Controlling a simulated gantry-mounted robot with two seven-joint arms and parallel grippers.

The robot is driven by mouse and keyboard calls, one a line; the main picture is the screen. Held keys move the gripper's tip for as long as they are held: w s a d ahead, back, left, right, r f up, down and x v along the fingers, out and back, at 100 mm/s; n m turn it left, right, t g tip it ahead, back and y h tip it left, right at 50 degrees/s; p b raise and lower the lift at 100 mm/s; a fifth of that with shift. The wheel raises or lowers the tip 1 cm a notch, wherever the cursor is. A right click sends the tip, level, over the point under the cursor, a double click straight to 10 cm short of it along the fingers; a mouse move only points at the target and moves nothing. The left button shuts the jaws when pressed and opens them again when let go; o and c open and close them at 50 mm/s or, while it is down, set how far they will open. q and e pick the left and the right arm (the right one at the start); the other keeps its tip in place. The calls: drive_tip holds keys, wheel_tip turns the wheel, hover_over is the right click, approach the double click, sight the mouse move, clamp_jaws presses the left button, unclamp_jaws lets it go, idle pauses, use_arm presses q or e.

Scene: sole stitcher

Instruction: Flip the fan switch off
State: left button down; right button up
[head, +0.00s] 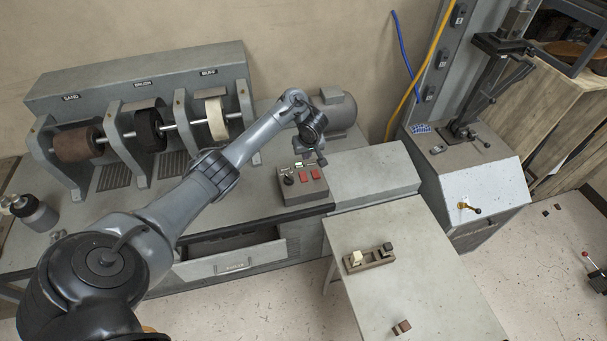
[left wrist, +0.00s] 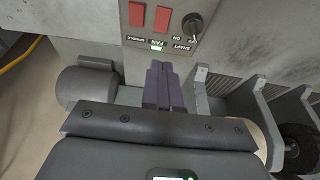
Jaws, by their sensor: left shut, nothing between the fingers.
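The control box (head: 305,193) sits on the machine bench, with two red rocker switches and a black knob. The fan switch (head: 303,177) is the red rocker nearer the knob; in the left wrist view it (left wrist: 162,18) is above the upside-down FAN label, with a small lit green indicator (left wrist: 156,47) below. The spindle switch (left wrist: 137,14) is beside it. My left gripper (left wrist: 160,66) is shut and empty, its fingertips close to the box's labelled edge, apart from the rockers as far as I can see. In the head view the gripper (head: 321,161) is just behind the box. My right gripper is not in view.
The black shaft knob (left wrist: 193,25) is beside the fan switch. A grey motor (head: 334,112) stands behind the box. The sand, brush and buff wheels (head: 217,118) are to the left. A side table (head: 405,250) holds a small block holder (head: 369,258).

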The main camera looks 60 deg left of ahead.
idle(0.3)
use_arm(q)
drive_tip(key=b, duration=0.6)
approach(303, 173)
drive_tip(key=x, duration=0.5)
drive_tip(key=shift+a+f, duration=0.1)
drive_tip(key=shift+f, duration=0.6)
drive_tip(key=shift+a, duration=0.1)
